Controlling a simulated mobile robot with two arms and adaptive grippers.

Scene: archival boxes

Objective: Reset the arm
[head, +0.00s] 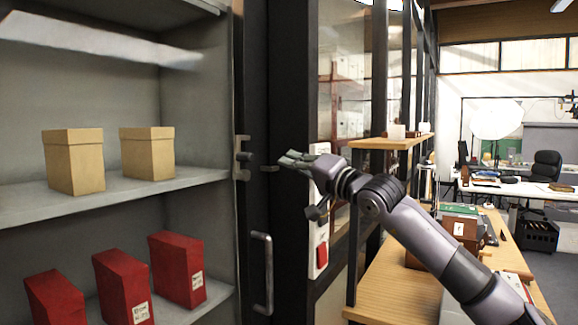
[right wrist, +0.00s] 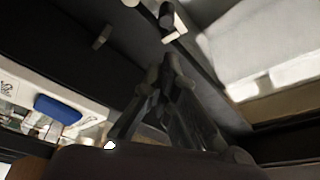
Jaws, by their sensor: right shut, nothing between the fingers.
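My right arm (head: 425,232) reaches in from the lower right in the head view. Its gripper (head: 284,160) is shut and empty, in front of the dark cabinet frame near a small latch (head: 243,158). I cannot tell whether it touches the frame. In the right wrist view the gripper fingers (right wrist: 172,62) are together, with the dark frame behind them. My left gripper is not in view.
An open grey cabinet holds two tan boxes (head: 74,160) (head: 147,152) and several red box files (head: 124,288). A metal handle (head: 262,272) stands below the latch. A wooden desk (head: 402,290) with boxes lies under my right arm.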

